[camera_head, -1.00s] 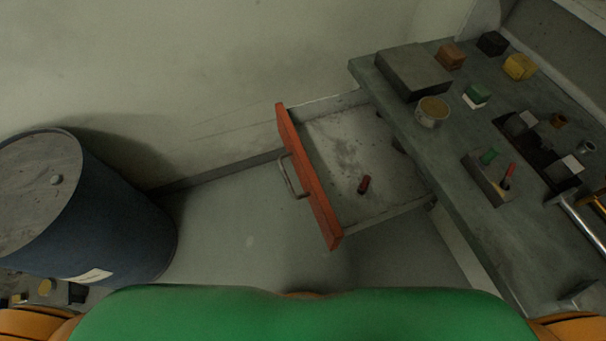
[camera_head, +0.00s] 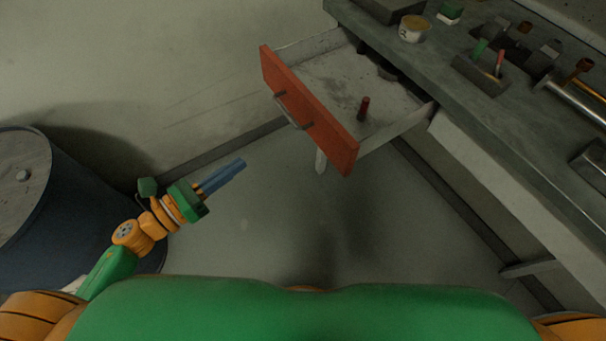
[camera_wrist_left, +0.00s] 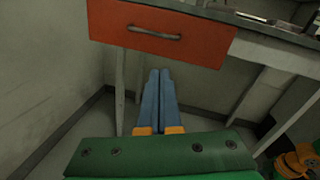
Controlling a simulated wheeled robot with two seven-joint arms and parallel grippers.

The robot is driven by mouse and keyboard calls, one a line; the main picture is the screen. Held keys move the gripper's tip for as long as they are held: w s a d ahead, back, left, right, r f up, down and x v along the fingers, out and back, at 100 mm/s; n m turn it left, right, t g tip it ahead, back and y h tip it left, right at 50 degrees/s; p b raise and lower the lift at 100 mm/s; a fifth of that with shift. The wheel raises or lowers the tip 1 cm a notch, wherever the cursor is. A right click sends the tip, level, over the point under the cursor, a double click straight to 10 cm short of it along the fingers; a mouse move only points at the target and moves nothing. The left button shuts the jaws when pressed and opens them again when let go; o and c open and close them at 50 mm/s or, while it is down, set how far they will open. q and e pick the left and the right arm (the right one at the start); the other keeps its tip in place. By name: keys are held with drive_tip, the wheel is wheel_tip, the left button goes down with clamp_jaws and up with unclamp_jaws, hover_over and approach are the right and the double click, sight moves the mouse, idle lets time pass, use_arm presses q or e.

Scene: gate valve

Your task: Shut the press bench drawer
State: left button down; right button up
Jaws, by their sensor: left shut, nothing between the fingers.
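The press bench drawer, with a red-orange front (camera_head: 312,110) and a metal bar handle (camera_head: 291,112), stands pulled out from the bench in the head view. A small dark red cylinder (camera_head: 363,108) is inside it. My left gripper (camera_head: 238,165) is shut and empty, left of and below the drawer front, apart from it. In the left wrist view the blue fingers (camera_wrist_left: 159,78) lie together, and the drawer front (camera_wrist_left: 165,42) with its handle (camera_wrist_left: 154,32) is ahead, above the fingertips. My right gripper is not in view.
The grey bench top (camera_head: 455,80) holds a round tin (camera_head: 414,28), a small tool holder (camera_head: 481,75) and several other items. A dark blue drum (camera_head: 60,215) stands at the left, close to my left arm. The floor before the drawer is clear.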

use_arm(q)
drive_tip(key=s+d+r+m+g+h, duration=0.2)
drive_tip(key=d+m+g, duration=0.1)
drive_tip(key=m, duration=0.2)
drive_tip(key=p, duration=0.4)
approach(320, 133)
drive_tip(key=shift+t, duration=0.4)
drive_tip(key=x, duration=0.6)
drive_tip(key=shift+s+f, duration=0.1)
drive_tip(key=shift+f, duration=0.05)
drive_tip(key=shift+w+d+f, duration=0.1)
drive_tip(key=shift+w+d, duration=0.1)
drive_tip(key=shift+d, duration=0.25)
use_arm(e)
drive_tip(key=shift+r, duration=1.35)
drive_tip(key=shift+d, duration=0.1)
